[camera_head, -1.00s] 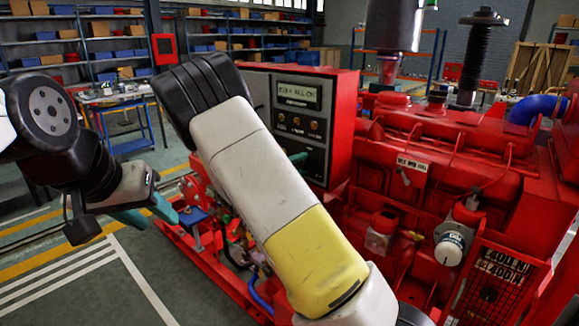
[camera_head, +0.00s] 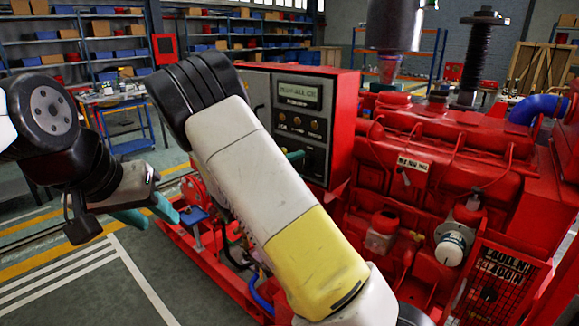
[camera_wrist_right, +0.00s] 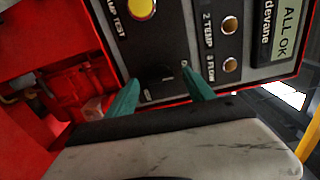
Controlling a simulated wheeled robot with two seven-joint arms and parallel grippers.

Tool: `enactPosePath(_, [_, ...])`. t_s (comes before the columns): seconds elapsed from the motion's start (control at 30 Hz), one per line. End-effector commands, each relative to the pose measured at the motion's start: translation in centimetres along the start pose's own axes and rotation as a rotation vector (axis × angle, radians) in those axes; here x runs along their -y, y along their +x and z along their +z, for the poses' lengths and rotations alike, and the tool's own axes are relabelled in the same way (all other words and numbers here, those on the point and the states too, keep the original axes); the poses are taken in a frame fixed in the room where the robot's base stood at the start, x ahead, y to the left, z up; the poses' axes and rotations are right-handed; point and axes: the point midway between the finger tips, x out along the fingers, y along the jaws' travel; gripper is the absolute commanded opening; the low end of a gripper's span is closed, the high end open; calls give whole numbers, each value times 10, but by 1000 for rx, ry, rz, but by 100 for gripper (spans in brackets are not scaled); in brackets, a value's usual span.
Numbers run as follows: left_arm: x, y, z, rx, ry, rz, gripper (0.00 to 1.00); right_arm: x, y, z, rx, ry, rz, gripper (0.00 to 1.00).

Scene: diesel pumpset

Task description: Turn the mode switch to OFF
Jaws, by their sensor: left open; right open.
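The mode switch (camera_wrist_right: 156,74) looks like a dark knob on the black control panel (camera_wrist_right: 165,38) in the right wrist view. It is hard to make out against the panel. My right gripper (camera_wrist_right: 160,76) is open, with one teal finger on each side of the knob; I cannot tell whether they touch it. In the head view my right forearm hides the switch, and only a bit of teal finger (camera_head: 296,155) shows at the panel. My left gripper (camera_head: 160,219) is open and empty at the left, away from the panel.
The panel sits in a red cabinet (camera_head: 342,125) with a display (camera_head: 299,92) and several round lamps. A yellow lamp-test button (camera_wrist_right: 141,8) is near the knob. The red engine (camera_head: 440,165) stands to the right. Shelves and a blue table are behind; open floor is at lower left.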

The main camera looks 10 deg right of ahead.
Motion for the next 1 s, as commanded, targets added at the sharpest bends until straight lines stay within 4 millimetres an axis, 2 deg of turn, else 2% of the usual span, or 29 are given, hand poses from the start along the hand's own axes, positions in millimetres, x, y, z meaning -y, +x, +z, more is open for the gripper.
enactPosePath(0.03, [0, 0, 0, 0, 0, 0, 41, 0, -11, 1, 5, -1, 0, 62])
enactPosePath(0.2, [0, 0, 0, 0, 0, 0, 41, 0, -39, 1, 4, -1, 0, 62])
enactPosePath(0.4, [0, 0, 0, 0, 0, 0, 41, 0, -58, 1, 2, 0, 0, 62])
enactPosePath(0.9, [0, 0, 0, 0, 0, 0, 41, 0, -59, 0, 1, 1, 0, 62])
enactPosePath(1.0, [0, 0, 0, 0, 0, 0, 41, 1, -55, -9, -29, 46, 26, 62])
